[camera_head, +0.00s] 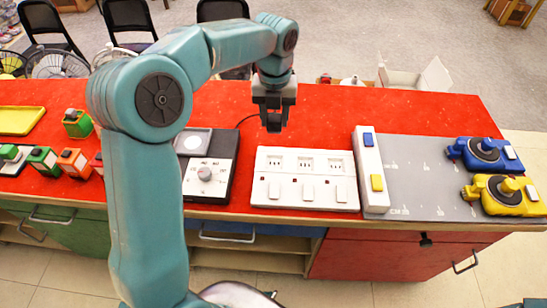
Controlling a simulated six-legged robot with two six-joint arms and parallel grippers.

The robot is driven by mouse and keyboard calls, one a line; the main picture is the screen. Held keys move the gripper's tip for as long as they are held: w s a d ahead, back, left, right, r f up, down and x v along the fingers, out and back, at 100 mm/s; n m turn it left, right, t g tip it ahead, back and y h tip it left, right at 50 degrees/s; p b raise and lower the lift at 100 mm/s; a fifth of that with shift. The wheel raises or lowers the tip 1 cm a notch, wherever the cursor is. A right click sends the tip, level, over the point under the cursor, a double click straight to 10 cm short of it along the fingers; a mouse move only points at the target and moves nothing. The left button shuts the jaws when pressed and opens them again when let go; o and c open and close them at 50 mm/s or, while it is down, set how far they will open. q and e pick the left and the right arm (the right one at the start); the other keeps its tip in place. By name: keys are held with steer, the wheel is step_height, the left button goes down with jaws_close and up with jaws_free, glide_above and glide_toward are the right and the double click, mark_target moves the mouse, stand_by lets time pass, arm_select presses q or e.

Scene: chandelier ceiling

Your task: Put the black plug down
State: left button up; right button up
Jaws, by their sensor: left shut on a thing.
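My left gripper (274,107) points down above the red tabletop, just behind a white socket strip (305,193). It is shut on the black plug (274,123), which shows as a small dark block below the fingers. A thin black cord runs left from there toward a black and white dial device (208,175). I cannot tell whether the plug touches the table. My right gripper is not in view.
On the right, a white bar with blue and yellow switches (371,170) borders a grey board (430,185), with blue (482,153) and yellow (503,193) devices. Small green and orange blocks (73,160) and a yellow tray (20,120) lie left. The red tabletop (340,110) behind the strip is clear.

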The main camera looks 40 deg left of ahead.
arm_select(q)
step_height(320, 180, down, 15)
steer(key=shift+w+a+r, duration=0.1)
steer(key=shift+r, duration=0.1)
steer(key=shift+f, duration=0.2)
steer(key=o, duration=1.1)
steer(key=shift+c, duration=0.2)
step_height(320, 180, up, 12)
steer(key=shift+r, duration=0.25)
